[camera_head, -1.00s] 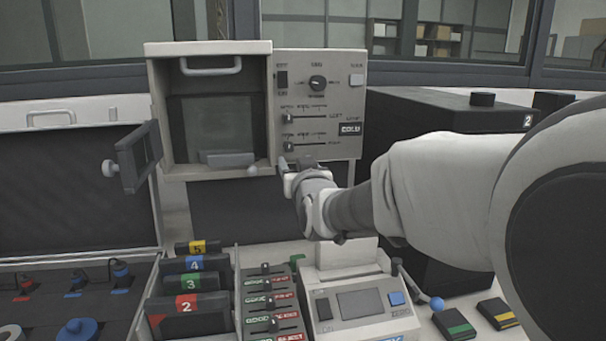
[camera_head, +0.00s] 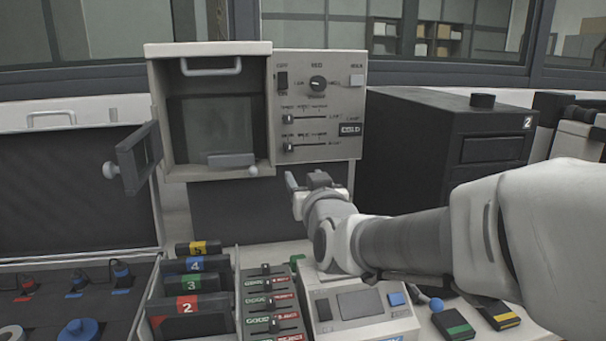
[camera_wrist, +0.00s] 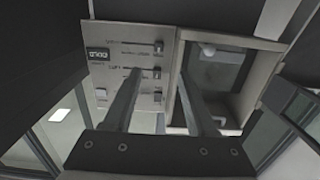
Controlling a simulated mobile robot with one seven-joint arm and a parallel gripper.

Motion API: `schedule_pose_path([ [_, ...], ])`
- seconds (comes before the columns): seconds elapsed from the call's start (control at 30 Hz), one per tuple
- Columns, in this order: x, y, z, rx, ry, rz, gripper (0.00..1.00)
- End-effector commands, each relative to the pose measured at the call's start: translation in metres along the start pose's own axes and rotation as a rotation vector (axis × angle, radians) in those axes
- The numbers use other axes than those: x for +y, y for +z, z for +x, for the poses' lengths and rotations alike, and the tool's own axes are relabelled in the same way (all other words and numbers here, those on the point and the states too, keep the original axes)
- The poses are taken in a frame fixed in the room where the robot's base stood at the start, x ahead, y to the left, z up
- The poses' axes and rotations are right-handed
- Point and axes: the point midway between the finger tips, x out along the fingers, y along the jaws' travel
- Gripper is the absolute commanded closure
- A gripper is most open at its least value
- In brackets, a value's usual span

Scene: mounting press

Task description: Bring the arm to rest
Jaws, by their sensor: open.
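My gripper (camera_head: 305,181) is in front of the mounting press, below its control panel and right of its open chamber. In the wrist view my gripper (camera_wrist: 158,105) shows two fingers spread apart with nothing between them. The mounting press (camera_head: 208,48) stands at the back, its small door (camera_head: 138,158) swung open to the left. The control panel (camera_head: 318,105) with sliders and a knob is on its right half. In the wrist view the panel (camera_wrist: 125,60) appears upside down beyond the fingers. My forearm crosses the right side, above the small device with a screen.
A black cabinet (camera_head: 440,140) marked 2 stands right of the press. Numbered holders (camera_head: 190,305), a slider panel (camera_head: 268,300) and the screen device (camera_head: 360,310) are in front. An open black case (camera_head: 75,205) is at left. Two dark blocks (camera_head: 453,323) lie at the lower right.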

Motion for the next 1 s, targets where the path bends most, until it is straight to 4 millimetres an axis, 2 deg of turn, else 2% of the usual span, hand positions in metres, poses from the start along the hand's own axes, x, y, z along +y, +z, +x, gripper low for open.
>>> schedule_pose_path([
  [0.17,0.017,0.014,-0.025,-0.135,-0.005,0.025,0.43],
  [0.47,0.044,0.057,-0.1,-0.447,0.004,0.057,0.43],
  [0.77,0.066,0.103,-0.198,-0.763,0.074,0.08,0.43],
  [1.0,0.078,0.137,-0.288,-1.021,0.183,0.106,0.43],
])
